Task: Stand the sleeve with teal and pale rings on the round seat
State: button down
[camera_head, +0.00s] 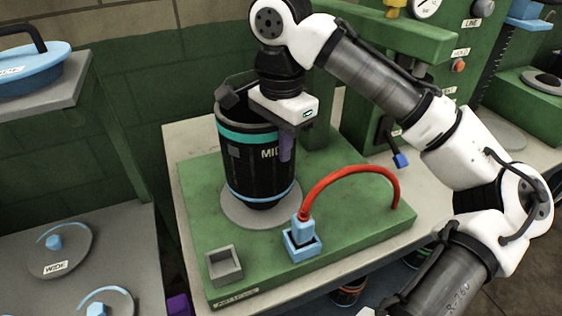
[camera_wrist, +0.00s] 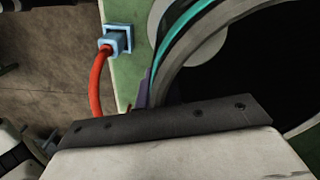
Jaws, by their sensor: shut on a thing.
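The sleeve (camera_head: 258,170) is a black hollow cylinder with a teal ring near its top, a pale blue ring near its base and white lettering starting "MID". It stands upright at the round seat (camera_head: 236,213), a grey disc on the green base; whether its bottom edge rests flat is hard to tell. My gripper (camera_head: 262,115) is at the sleeve's top rim, shut on its wall. In the wrist view the sleeve's rim and teal ring (camera_wrist: 182,45) curve close past the gripper, with the dark opening on the right. The fingertips are partly hidden.
A red hose (camera_head: 345,172) arches from a blue socket (camera_head: 302,243) just right of the sleeve. A small grey square holder (camera_head: 223,263) sits at the base's front left. Grey lids, one marked WIDE (camera_head: 60,249), lie on the left shelf. More sleeves stand below the bench.

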jog(key=shift+f, duration=2.35)
jog(key=c, duration=1.6)
grip_release()
jog(key=shift+o, duration=0.2)
notch_tip(320, 180, up, 12)
jog(key=shift+r+b, duration=0.15)
jog(key=shift+b, duration=0.25)
